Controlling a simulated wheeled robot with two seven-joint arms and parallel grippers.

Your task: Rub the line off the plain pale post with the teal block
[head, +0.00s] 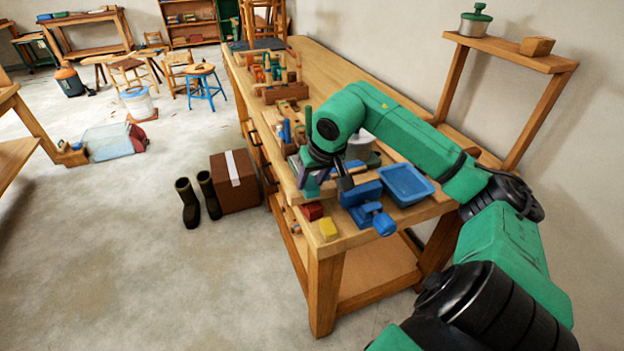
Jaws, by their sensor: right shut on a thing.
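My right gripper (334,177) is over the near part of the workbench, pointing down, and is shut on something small. A teal patch (312,187) shows at its left side and looks like the teal block, mostly hidden by the dark fingers. A pale wooden piece (352,171), perhaps the plain post, shows just right of the fingers, above the blue vise (366,195). The line on it is too small to see, and I cannot tell whether the block touches the post. My left gripper is out of view.
A blue tray (405,184) lies right of the vise. A red block (313,211) and a yellow block (328,229) sit at the bench's near left edge. Several tools (284,131) stand farther back. A cardboard box (234,182) and boots (187,204) stand on the floor.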

